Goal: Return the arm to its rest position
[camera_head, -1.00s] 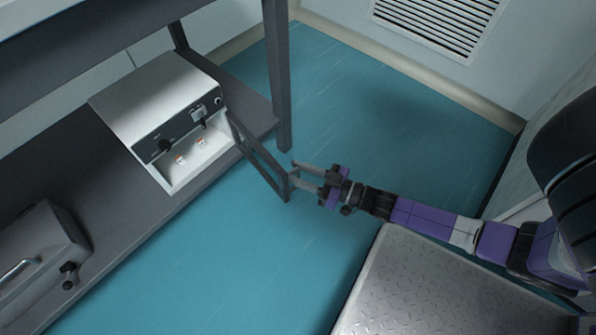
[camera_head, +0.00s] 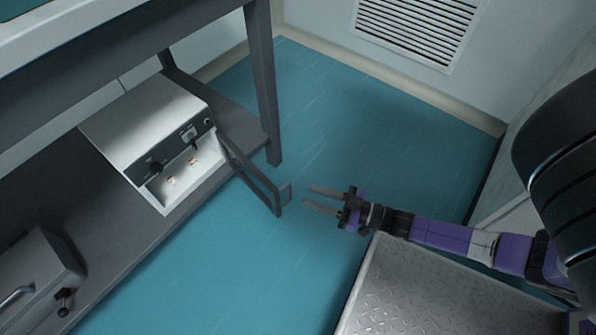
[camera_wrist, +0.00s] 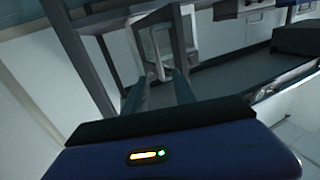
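My gripper (camera_head: 310,198) is open and empty in the head view, its two fingers apart and pointing left. It is over the blue floor, a short gap to the right of the handle of an open dark-framed door (camera_head: 252,178). The door belongs to a white box-shaped device (camera_head: 150,125) on the lower shelf. In the wrist view my gripper's fingers (camera_wrist: 160,90) point toward the white device (camera_wrist: 165,40) and its open door. My purple and black arm reaches in from the right of the head view.
The grey table's leg (camera_head: 264,85) stands just behind the door. Small orange-and-white items (camera_head: 193,161) sit inside the device. A grey case (camera_head: 38,275) is on the shelf at lower left. My metal-plated base is below the arm. The blue floor (camera_head: 335,120) beyond the gripper is clear.

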